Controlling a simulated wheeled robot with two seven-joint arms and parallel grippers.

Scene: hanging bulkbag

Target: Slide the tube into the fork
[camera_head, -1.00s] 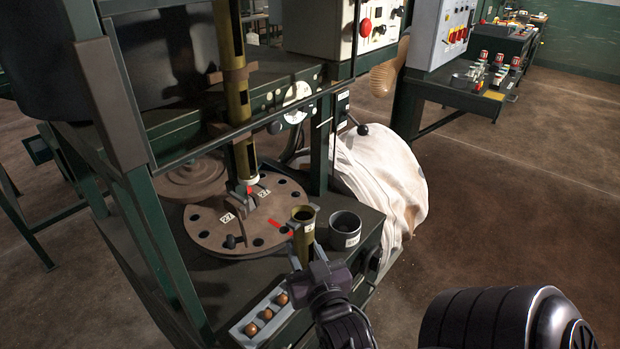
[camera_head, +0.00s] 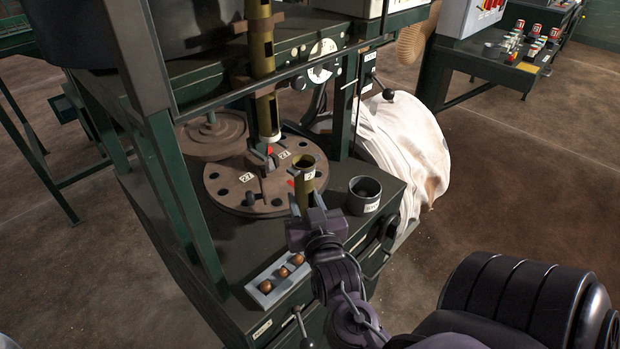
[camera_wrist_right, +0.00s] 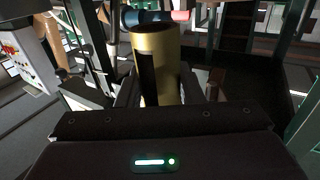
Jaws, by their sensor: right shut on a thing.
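A short brass tube (camera_head: 307,176) with a dark slot stands about upright in my right gripper (camera_head: 308,205), which is shut on it. The open-topped tube also shows in the right wrist view (camera_wrist_right: 157,68). The grey fork (camera_head: 257,162) sits on the round plate (camera_head: 228,178), beside a red piece, to the left of and beyond the held tube. The tube is apart from the fork, overlapping the plate's right edge in the picture. A tall brass tube (camera_head: 264,65) stands vertically above the fork. My left gripper is not in view.
A dark cup (camera_head: 364,195) stands right of the held tube. A tray (camera_head: 263,298) with brown balls lies at the bench's front. Green frame posts (camera_head: 175,180) rise on the left. A white bulk bag (camera_head: 405,150) is behind on the right.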

